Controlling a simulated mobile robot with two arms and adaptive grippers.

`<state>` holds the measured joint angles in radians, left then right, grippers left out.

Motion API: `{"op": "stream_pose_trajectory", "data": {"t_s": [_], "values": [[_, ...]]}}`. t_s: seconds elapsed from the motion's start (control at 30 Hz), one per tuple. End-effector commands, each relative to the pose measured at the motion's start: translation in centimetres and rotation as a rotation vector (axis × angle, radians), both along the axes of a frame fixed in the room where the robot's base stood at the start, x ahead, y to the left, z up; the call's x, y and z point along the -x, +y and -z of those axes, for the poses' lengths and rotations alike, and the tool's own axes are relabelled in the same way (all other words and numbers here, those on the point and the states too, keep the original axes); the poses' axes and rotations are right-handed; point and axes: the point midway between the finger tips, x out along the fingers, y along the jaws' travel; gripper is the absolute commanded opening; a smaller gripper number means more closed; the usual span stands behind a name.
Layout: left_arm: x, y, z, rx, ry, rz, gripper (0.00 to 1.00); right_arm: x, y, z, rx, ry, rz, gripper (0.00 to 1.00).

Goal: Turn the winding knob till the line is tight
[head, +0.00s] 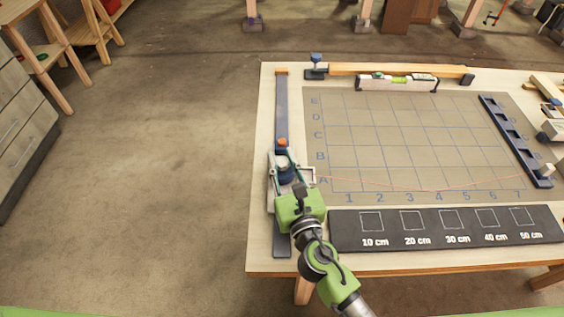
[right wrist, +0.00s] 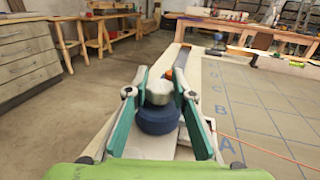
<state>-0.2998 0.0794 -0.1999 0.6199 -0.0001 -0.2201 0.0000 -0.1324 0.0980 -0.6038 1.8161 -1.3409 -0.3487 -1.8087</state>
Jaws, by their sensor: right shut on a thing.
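The winding knob (head: 284,174), a blue drum with a pale grip on top, sits on a light block on the left blue rail. It also shows in the right wrist view (right wrist: 158,119). My right gripper (right wrist: 160,88) is shut on the knob, one teal finger at each side of its pale top. In the head view my right gripper (head: 288,172) partly covers the knob. The thin red line (head: 420,190) runs from the knob's block across the grid to a pale peg (head: 547,170) at the right. It sags in the middle. My left gripper is not in view.
The gridded board (head: 410,130) lies on the table. A black strip (head: 450,243) marked 10 to 50 cm lies in front. A level (head: 397,84) and a wooden bar (head: 400,69) lie behind. A slotted blue rail (head: 512,135) stands at the right.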

Motion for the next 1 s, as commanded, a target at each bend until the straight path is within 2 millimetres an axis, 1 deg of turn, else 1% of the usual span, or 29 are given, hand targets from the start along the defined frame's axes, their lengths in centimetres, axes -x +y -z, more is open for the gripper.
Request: {"op": "stream_pose_trajectory", "data": {"t_s": [0.03,0.3,0.5,0.87,0.9,0.97,1.0], "values": [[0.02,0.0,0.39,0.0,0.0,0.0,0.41,0.03,0.13,0.18,-0.003,0.001,0.028,0.02],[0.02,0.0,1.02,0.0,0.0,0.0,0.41,-0.02,0.06,0.1,0.001,0.0,0.136,0.02],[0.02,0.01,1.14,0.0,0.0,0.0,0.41,-0.03,0.02,0.06,0.002,0.0,0.165,0.02],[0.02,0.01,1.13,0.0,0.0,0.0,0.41,-0.02,0.01,0.06,0.002,0.0,0.168,0.02],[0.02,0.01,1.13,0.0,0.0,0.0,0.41,-0.02,0.02,0.06,0.002,0.001,0.168,0.26],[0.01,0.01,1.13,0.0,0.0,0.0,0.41,-0.02,0.02,0.06,0.002,0.001,0.168,0.41],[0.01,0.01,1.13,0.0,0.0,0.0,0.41,-0.02,0.02,0.06,0.002,0.0,0.167,0.41]]}}
